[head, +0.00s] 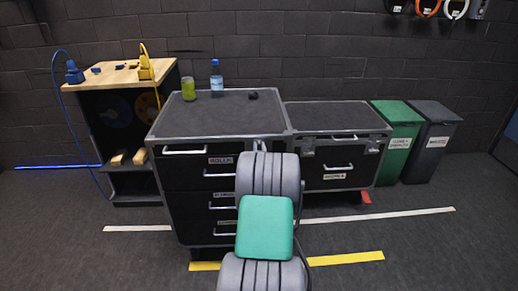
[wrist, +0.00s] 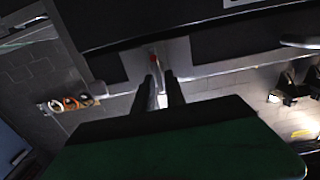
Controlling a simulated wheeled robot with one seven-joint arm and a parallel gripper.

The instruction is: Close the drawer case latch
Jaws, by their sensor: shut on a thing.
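The drawer case (head: 206,178) is a tall black case with grey metal edges and several drawers with silver handles. My arm comes up from the bottom of the head view and covers the case's right front. In the wrist view my gripper (wrist: 161,84) has its two dark fingers close together on a narrow pale metal piece, which looks like the latch (wrist: 161,99). A small red spot on a grey plate shows just past the fingertips. In the head view the fingers and most of the latch are hidden behind my arm, so I cannot tell the latch's angle.
A lower black case (head: 338,118) stands right of the drawer case. A green bin (head: 399,138) and a dark bin (head: 433,140) are further right. A green can (head: 188,90) and a blue bottle (head: 216,78) stand on the case top. A workbench (head: 120,76) is at left.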

